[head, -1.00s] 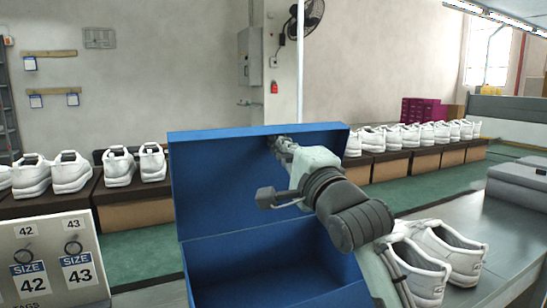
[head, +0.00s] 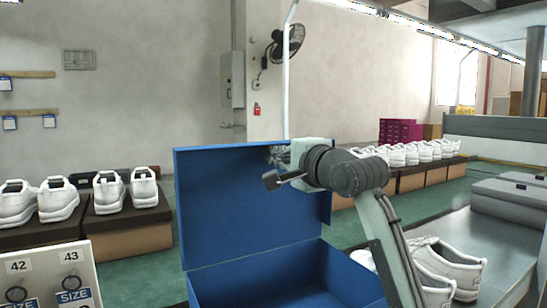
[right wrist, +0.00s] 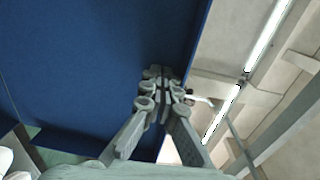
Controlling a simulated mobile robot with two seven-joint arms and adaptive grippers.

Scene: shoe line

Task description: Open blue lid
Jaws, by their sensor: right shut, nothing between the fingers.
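A blue box (head: 262,276) stands open on the table in the head view, its inside empty where it shows. Its blue lid (head: 235,200) stands up at the back, roughly upright. My right gripper (head: 278,155) is shut and empty at the lid's upper right part, on its inner side. In the right wrist view the shut fingers (right wrist: 160,75) lie close against the blue lid (right wrist: 80,60), near its edge. I cannot tell for sure whether they touch it. My left gripper is not in view.
A pair of white shoes (head: 445,268) stands on the table right of the box, partly behind my right arm. A size tag board (head: 45,275) is at the lower left. Rows of white shoes on boxes (head: 130,240) stand behind. A grey case (head: 512,200) is at the right.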

